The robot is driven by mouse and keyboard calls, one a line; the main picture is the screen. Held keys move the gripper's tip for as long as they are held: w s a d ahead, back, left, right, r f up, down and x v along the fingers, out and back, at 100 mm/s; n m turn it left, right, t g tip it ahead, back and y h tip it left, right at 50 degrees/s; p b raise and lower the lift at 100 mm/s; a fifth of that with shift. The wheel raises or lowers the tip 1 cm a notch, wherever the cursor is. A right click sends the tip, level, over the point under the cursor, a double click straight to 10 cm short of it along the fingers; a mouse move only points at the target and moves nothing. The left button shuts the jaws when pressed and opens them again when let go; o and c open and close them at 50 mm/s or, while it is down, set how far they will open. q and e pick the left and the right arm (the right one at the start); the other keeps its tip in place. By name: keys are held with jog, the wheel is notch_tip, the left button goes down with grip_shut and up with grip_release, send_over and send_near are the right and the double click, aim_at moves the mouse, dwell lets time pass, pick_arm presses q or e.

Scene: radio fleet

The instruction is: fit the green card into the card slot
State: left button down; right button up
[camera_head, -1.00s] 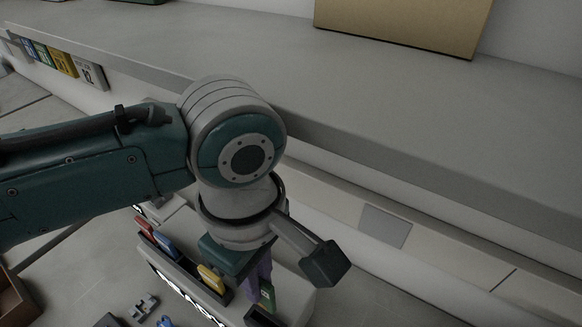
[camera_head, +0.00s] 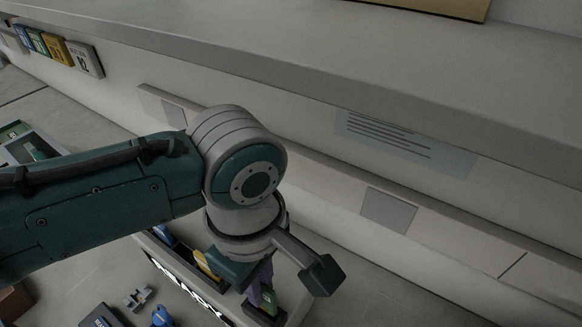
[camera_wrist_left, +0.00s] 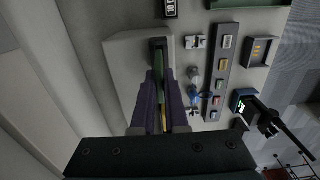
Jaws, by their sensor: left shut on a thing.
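My left gripper (camera_head: 262,284) points down and its purple fingers are shut on the green card (camera_head: 268,298). The green card also shows between the fingers in the left wrist view (camera_wrist_left: 163,72). The card slot (camera_head: 259,316) is a dark holder right below the card. In the left wrist view the dark slot (camera_wrist_left: 158,43) lies at the card's far end. The card's lower end is at the slot's mouth; I cannot tell how deep it sits. My right gripper is not in view.
A long rack (camera_head: 166,262) with blue and yellow cards stands left of the slot. A grey clip-like part (camera_head: 137,298) and a blue item (camera_head: 161,316) lie on the bench. A long ledge (camera_head: 330,62) runs behind my arm.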

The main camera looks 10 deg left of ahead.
pick_arm(q)
jog(key=shift+p, duration=0.85)
dwell(1.6)
jog(key=shift+f+b, duration=1.8)
jog(key=shift+f, duration=0.65)
jog(key=c, duration=0.9)
grip_release()
jog(key=shift+o, duration=0.2)
jog(key=shift+r, duration=0.1)
notch_tip(320, 180, up, 10)
jog(key=p, duration=0.2)
jog(key=shift+p, duration=0.3)
